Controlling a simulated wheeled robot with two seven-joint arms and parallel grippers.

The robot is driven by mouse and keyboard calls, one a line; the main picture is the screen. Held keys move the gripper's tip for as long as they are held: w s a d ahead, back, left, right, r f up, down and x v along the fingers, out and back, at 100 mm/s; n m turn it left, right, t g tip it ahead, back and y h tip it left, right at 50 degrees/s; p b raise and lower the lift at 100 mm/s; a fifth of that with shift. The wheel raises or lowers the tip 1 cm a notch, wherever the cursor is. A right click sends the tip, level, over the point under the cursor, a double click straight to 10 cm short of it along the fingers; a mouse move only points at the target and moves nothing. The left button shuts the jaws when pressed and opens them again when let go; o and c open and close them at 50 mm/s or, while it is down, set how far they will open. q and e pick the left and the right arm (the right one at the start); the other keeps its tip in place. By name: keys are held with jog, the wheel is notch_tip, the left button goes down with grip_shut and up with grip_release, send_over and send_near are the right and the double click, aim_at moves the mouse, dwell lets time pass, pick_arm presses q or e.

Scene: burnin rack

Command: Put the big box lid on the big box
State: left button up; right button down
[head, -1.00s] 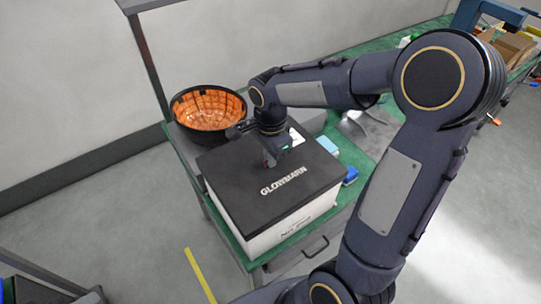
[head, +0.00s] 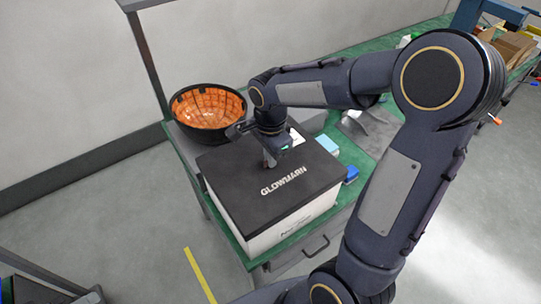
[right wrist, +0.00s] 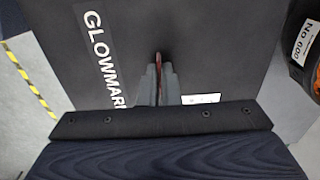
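The big box lid (head: 237,178) is a flat black panel marked GLOWMARN. It lies over the top of the white big box (head: 284,231) on the near end of the green bench and looks level, with no clear gap along the front edge. My right gripper (head: 269,161) points down at the middle of the lid. In the right wrist view its fingers (right wrist: 158,85) are close together on a thin reddish piece standing at the lid's (right wrist: 215,50) surface. The far edges of the box are hidden. My left gripper is not in view.
A black bowl with an orange inside (head: 208,109) stands just behind the box. A blue item (head: 351,174) and a light blue item (head: 327,144) lie close to its right on the green bench (head: 354,158). A yellow floor line (head: 199,275) runs in front.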

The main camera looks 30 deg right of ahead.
jog(key=shift+f, duration=0.15)
jog(key=shift+f+b, duration=0.5)
jog(key=shift+f, duration=0.05)
jog(key=shift+f+b, duration=0.3)
jog(key=shift+f+b, duration=0.3)
jog(key=shift+f, duration=0.05)
jog(key=shift+f+b, duration=0.3)
jog(key=shift+f, duration=0.05)
dwell(0.5)
jog(key=c, duration=2.1)
grip_release()
jog(key=o, duration=0.5)
jog(key=shift+o, duration=0.2)
